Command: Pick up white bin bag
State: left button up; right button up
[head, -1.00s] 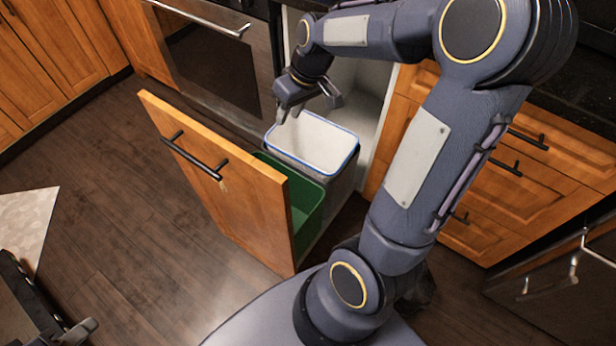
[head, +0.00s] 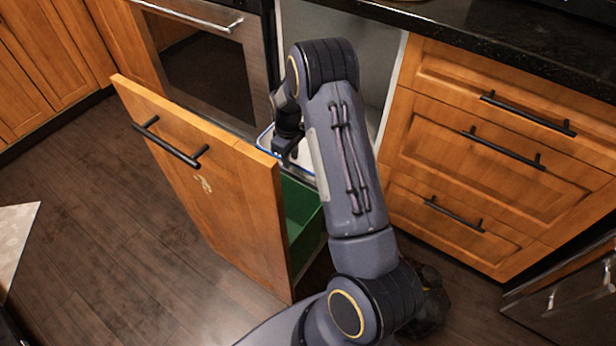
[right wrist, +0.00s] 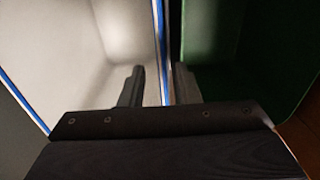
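The white bin bag (right wrist: 95,50) lines a bin in the pull-out cabinet and has a blue edge. In the head view the bag (head: 306,158) is mostly hidden behind my right arm. My right gripper (head: 287,150) points down at the bag's near side. In the right wrist view the right gripper's (right wrist: 159,88) fingers are apart, one on the white bag side and one on the green bin side. The blue edge runs between them; whether they touch it I cannot tell. My left gripper is not in view.
A green bin (head: 300,208) stands next to the white bag's bin, behind the open wooden drawer front (head: 215,195). An oven (head: 205,60) is at the back left, wooden drawers (head: 500,140) and a dark counter (head: 480,45) at the right.

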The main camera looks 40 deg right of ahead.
notch_tip(320, 180, down, 3)
jog(key=shift+r, duration=0.1)
jog(key=shift+c, duration=0.3)
grip_shut()
jog(key=shift+r, duration=0.1)
